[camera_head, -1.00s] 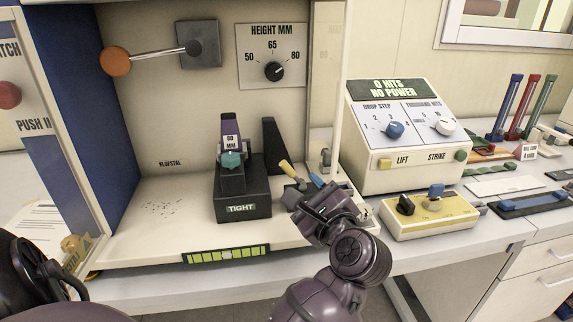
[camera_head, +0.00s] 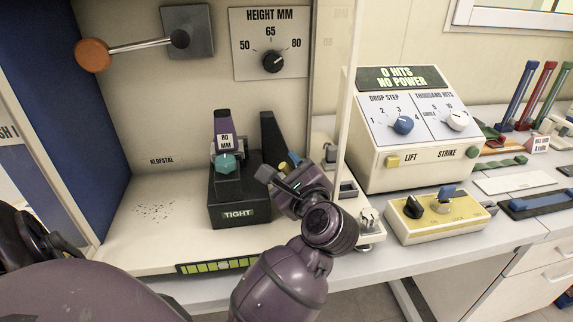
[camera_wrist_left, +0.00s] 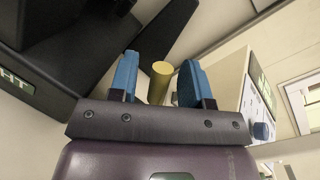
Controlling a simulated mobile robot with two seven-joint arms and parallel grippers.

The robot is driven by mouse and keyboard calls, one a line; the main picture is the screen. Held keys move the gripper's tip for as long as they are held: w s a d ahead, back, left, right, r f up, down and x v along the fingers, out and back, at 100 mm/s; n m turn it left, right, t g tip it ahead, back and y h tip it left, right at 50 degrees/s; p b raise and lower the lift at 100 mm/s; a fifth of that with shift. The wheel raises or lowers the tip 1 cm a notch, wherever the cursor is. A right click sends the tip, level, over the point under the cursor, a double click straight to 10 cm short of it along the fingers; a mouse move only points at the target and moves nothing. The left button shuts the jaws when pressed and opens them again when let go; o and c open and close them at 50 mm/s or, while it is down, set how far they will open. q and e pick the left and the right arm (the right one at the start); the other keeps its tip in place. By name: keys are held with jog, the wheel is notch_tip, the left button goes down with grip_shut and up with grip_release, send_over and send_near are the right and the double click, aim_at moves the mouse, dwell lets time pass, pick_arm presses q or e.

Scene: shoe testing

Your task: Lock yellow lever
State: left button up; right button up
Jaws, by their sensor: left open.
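The yellow lever (camera_head: 283,166) stands at the right side of the cabinet floor, just right of the black wedge. Only a small part shows in the head view, as my left gripper (camera_head: 290,163) covers the rest. In the left wrist view the lever's round yellow end (camera_wrist_left: 160,72) is between the two blue fingers of my left gripper (camera_wrist_left: 158,80). The fingers are open, with a visible gap on each side of the lever. The lever's base is hidden. My right gripper is not in view.
A black block marked TIGHT (camera_head: 238,212) with a teal knob (camera_head: 227,163) stands left of the gripper. The cabinet's right post (camera_head: 350,100) rises close by. A control box (camera_head: 415,135) and a yellow-topped switch box (camera_head: 440,213) are to the right. The cabinet floor's left part is clear.

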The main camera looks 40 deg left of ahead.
pick_arm(q)
grip_shut()
dwell(0.3)
jog(key=m, duration=0.1)
jog(key=w+d+m, duration=0.1)
jog(key=shift+r+m+y, duration=0.3)
jog(key=shift+r+m, duration=0.1)
jog(key=shift+w+d+m+t+p, duration=0.15)
jog(key=shift+w+m+t+p, duration=0.2)
jog(key=shift+m, duration=0.45)
jog(key=shift+s, duration=0.1)
